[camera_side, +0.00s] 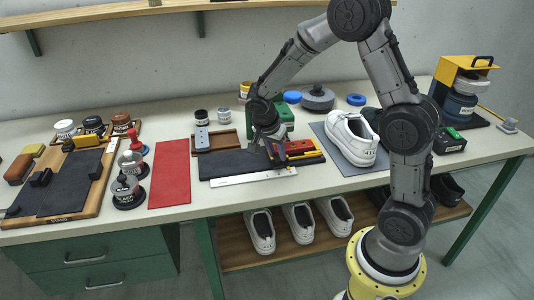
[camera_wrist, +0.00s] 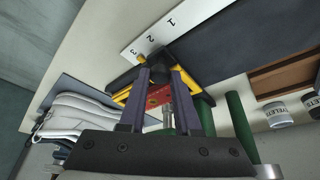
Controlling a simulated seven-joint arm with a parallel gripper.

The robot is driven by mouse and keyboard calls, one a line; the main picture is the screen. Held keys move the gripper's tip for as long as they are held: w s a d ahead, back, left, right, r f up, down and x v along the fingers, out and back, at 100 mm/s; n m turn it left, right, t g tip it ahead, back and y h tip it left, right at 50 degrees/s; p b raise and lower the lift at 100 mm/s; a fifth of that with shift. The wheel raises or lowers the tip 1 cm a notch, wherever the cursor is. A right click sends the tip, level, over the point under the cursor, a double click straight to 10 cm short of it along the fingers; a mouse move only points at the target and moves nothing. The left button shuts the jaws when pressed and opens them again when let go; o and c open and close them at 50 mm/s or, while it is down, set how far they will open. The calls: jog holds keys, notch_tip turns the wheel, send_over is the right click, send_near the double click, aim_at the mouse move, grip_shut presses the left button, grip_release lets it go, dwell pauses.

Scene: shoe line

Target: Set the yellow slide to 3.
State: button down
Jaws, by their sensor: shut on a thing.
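The yellow slide (camera_side: 303,159) lies across the right end of a dark board (camera_side: 232,163), with a red part (camera_side: 299,147) on top. In the wrist view the yellow slide (camera_wrist: 122,97) shows on both sides of my fingers, with the red part (camera_wrist: 158,97) between them. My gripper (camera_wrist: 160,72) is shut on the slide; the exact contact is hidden. A white scale (camera_wrist: 165,27) marked 1, 2 and 3 runs along the board's edge. A small yellow tip of the slide points at the scale close to the 3. In the side view my gripper (camera_side: 272,150) partly covers the slide's left end.
A white shoe (camera_side: 351,138) stands on a grey mat just right of the slide. A green block (camera_side: 284,115) stands behind my gripper. A red mat (camera_side: 170,174) lies left of the dark board. A wooden tray (camera_side: 229,143) is behind the board.

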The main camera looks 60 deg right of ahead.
jog(key=shift+s+d+r, duration=0.1)
jog(key=shift+s+d, duration=0.15)
jog(key=shift+d, duration=0.05)
jog(key=c, duration=0.6)
grip_release()
jog(key=shift+c, duration=0.2)
jog(key=shift+a, duration=0.1)
jog(key=shift+w+a+r, duration=0.1)
jog(key=shift+a+r, duration=0.1)
jog(key=shift+r, duration=0.3)
jog(key=v, duration=1.2)
jog(key=shift+a+r, duration=0.2)
jog(key=shift+r, duration=0.1)
jog(key=shift+r, duration=0.1)
